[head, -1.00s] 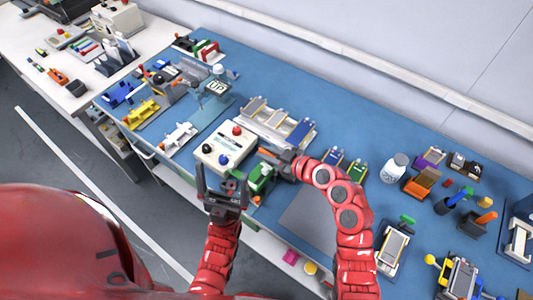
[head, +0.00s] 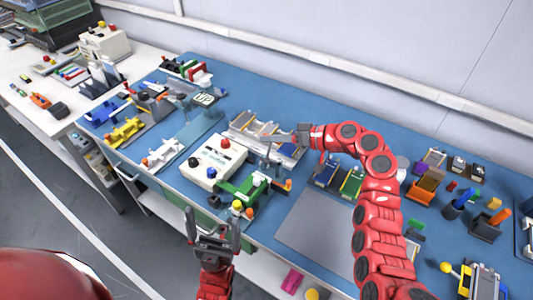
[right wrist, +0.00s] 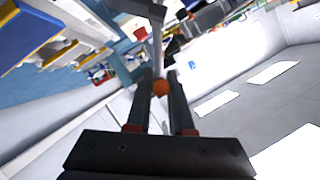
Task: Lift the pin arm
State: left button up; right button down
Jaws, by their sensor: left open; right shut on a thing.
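The green pin fixture (head: 250,187) stands near the front edge of the blue bench, right of the white control box. My right gripper (head: 279,136) is above and behind it. In the right wrist view, the fingers (right wrist: 159,86) are shut on an orange ball knob (right wrist: 161,88). A thin grey bar (right wrist: 157,45), seemingly the pin arm, runs up to the knob. How far the arm is tilted is hard to tell in the head view. My left gripper (head: 213,212) is open and empty in front of the bench edge, left of the fixture.
The white control box (head: 213,160) with coloured buttons is left of the fixture. A tray of pouch cells (head: 262,128) lies behind. A grey mat (head: 315,228) to the right is clear. A white side table (head: 60,85) is at far left.

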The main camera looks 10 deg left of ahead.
jog(key=shift+m+g+y, duration=0.3)
jog(key=shift+m, duration=0.4)
jog(key=shift+w+d+f+b, duration=0.25)
jog(key=shift+w+b, duration=0.4)
jog(key=shift+b, duration=0.4)
jog(key=shift+w+d+f+b, duration=0.25)
jog(key=shift+w+b, duration=0.35)
jog(key=shift+b, duration=0.5)
jog(key=shift+w+d+f+b, duration=0.15)
jog(key=shift+w+d+b, duration=0.2)
jog(key=shift+w+b, duration=0.5)
jog(key=shift+s, duration=0.15)
jog(key=c, duration=0.8)
grip_release()
jog(key=shift+r, duration=0.1)
jog(key=b+v, duration=0.2)
jog(key=v, duration=1.5)
jog(key=shift+d, duration=0.15)
